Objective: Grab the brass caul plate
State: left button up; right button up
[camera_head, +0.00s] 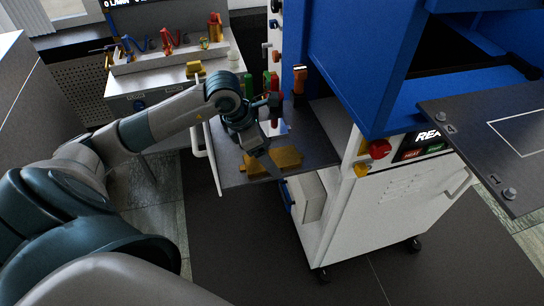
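A brass-coloured plate (288,158), which looks like the brass caul plate, lies on a dark grey side shelf (232,178) of the press cart. My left arm comes in from the left, and my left gripper (276,172) points down at the plate, overlapping its middle in the picture. The gripper hides part of the plate. I cannot tell whether the fingers touch it or how far apart they are. My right gripper is not in view.
The blue press (345,60) stands on a white cart with a red knob (380,149). Coloured-handled tools (299,80) stand behind the shelf. A dark platen (500,160) juts in at right. A workbench (150,80) with clamps and a small yellow block (195,68) is behind.

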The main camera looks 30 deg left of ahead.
pick_arm(q)
jog(key=shift+w+f, duration=0.1)
jog(key=shift+f, duration=0.05)
dwell(0.3)
jog(key=c, duration=1.5)
jog(key=shift+c, duration=0.2)
jog(key=shift+r, duration=0.2)
